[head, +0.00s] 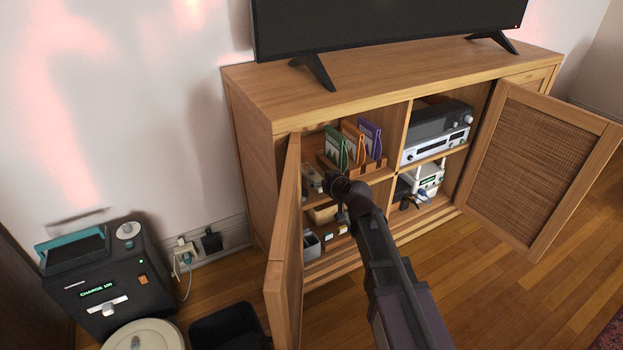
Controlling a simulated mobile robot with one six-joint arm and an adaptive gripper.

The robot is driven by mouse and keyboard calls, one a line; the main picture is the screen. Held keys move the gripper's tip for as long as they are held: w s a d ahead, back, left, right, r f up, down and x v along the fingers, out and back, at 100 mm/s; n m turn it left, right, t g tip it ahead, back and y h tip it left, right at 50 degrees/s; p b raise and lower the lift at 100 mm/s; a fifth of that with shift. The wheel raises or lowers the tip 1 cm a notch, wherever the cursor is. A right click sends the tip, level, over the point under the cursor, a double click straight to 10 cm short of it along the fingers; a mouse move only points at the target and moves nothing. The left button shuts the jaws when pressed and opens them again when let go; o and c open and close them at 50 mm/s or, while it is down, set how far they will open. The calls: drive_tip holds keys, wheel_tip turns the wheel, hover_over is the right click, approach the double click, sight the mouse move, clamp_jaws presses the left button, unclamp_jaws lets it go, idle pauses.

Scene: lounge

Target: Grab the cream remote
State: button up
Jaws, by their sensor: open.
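A small pale beige item with dark marks (311,181), which looks like the cream remote, is on the upper left shelf of the wooden cabinet (262,150), just behind the open left door. It is small and partly hidden, so I cannot be certain what it is. My gripper (334,186) is at the front of that shelf, just right of the pale item. It is open, and its fingers are dark and hard to make out. I cannot tell whether it touches the item.
The left door (285,240) stands open close to my arm; the right door (535,165) is wide open. Green, orange and purple cases stand in a wooden rack (326,163) behind my gripper. Electronics (437,135) fill the right compartments. A TV stands on top.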

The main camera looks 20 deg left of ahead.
sight(316, 177)
drive_tip(key=shift+b+x, duration=0.5)
drive_tip(key=shift+x, duration=1.2)
drive_tip(key=shift+c, duration=0.2)
drive_tip(key=c, duration=0.9)
